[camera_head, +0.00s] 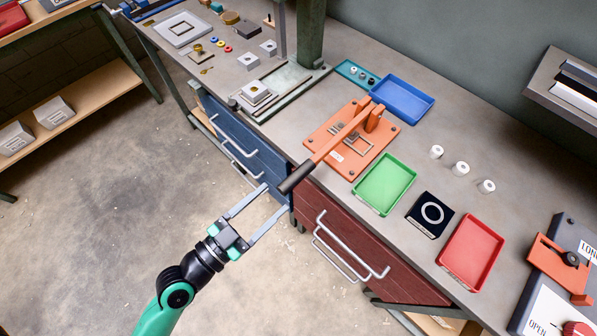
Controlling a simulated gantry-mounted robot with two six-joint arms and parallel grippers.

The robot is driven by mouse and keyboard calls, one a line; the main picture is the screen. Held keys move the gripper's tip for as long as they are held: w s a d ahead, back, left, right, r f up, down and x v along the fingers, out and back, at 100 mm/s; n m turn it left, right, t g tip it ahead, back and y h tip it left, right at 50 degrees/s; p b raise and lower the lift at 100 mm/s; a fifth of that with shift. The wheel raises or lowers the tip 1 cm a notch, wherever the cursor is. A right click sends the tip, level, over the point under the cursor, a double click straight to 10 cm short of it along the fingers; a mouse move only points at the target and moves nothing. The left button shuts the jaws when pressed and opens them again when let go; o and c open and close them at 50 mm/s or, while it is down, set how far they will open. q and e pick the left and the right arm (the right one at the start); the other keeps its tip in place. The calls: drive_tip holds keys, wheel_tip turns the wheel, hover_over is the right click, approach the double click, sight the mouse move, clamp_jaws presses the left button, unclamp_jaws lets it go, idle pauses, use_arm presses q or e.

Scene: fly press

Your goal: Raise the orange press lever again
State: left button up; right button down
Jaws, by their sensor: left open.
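The orange press (365,135) stands on the bench near the middle of the view. Its orange lever (326,151) runs down toward the front left and ends in a dark grip (296,178) that sticks out past the bench's front edge. My left gripper (266,211) is open and empty, in front of the bench and below the dark grip in the picture. Its two fingers are spread wide, with a gap between them and the lever. My right gripper is not in view.
A green tray (364,198), a blue tray (428,103) and a red tray (497,240) lie around the press. Several white cylinders (460,169) stand on the right. Drawer handles (340,247) stick out from the bench front. The floor before the bench is clear.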

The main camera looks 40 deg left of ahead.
sight(299, 175)
use_arm(q)
drive_tip(key=w, duration=0.3)
drive_tip(key=w+p, duration=0.1)
drive_tip(key=w, duration=0.2)
drive_tip(key=w+d+p, duration=0.1)
drive_tip(key=w, duration=0.2)
drive_tip(key=shift+w+r, duration=0.1)
drive_tip(key=shift+w, duration=0.15)
clamp_jaws()
idle(0.9)
